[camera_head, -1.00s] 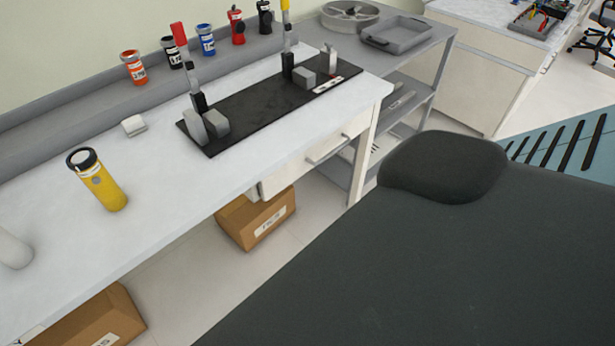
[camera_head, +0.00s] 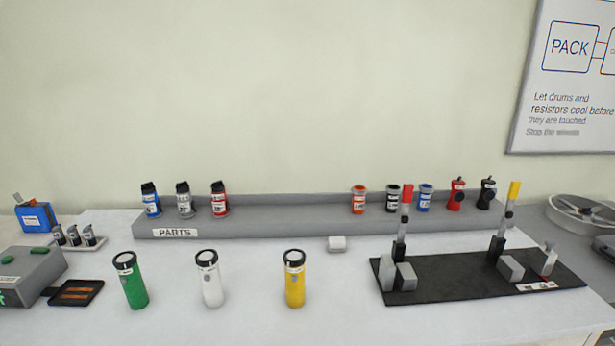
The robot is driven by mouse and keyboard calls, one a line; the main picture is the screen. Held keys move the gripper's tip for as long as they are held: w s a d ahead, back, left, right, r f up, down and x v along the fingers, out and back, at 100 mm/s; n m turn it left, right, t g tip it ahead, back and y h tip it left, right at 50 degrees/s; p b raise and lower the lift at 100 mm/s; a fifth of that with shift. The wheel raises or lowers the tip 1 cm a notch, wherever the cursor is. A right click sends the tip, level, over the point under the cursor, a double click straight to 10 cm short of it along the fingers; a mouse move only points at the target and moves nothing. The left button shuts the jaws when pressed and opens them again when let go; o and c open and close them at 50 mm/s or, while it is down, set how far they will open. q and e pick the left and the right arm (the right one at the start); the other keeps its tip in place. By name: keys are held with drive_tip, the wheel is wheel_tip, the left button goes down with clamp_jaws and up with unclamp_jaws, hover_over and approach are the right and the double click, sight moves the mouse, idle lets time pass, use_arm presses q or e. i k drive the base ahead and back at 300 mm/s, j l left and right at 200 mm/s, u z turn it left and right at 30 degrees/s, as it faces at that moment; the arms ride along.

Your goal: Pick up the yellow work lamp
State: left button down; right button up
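The yellow work lamp (camera_head: 294,280) stands upright on the white worktop (camera_head: 350,315), near the middle of the view. It has a yellow body and a dark, ringed head. A white lamp (camera_head: 210,280) of the same shape stands to its left. A green lamp (camera_head: 131,281) stands further left. Neither of my grippers shows in the view.
A grey shelf (camera_head: 290,221) marked PARTS runs along the wall behind the lamps, bearing several small canisters. Worktop in front is clear.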

sight(295, 291)
drive_tip(key=i+j+z, duration=0.45)
drive_tip(key=j, duration=0.2)
drive_tip(key=i+j+z, duration=0.2)
drive_tip(key=j, duration=0.2)
